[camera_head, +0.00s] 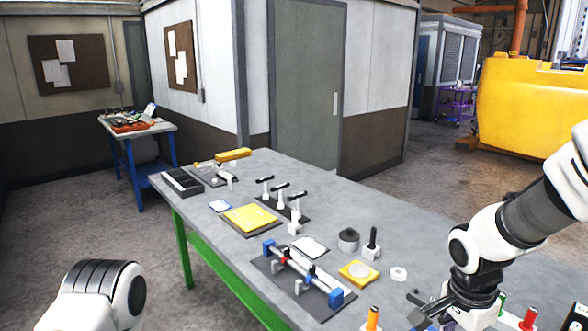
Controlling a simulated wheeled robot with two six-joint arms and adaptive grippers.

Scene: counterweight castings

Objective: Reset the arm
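My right arm comes in from the right edge. Its dark gripper (428,308) is low over the near right end of the grey workbench (385,215). The gripper is small, dark and partly cut by the bottom edge, so its finger opening is unclear. I see nothing clearly held in it. Of my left arm only a white link with a dark ribbed joint shows at the lower left; its gripper is out of view.
Near the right gripper stand orange (372,319), green and red-topped (528,319) handles, a white ring (398,273) and a black-knobbed block (371,246). A fixture with blue ends (303,275), yellow plate (250,217) and several clamps (281,192) lie farther left.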

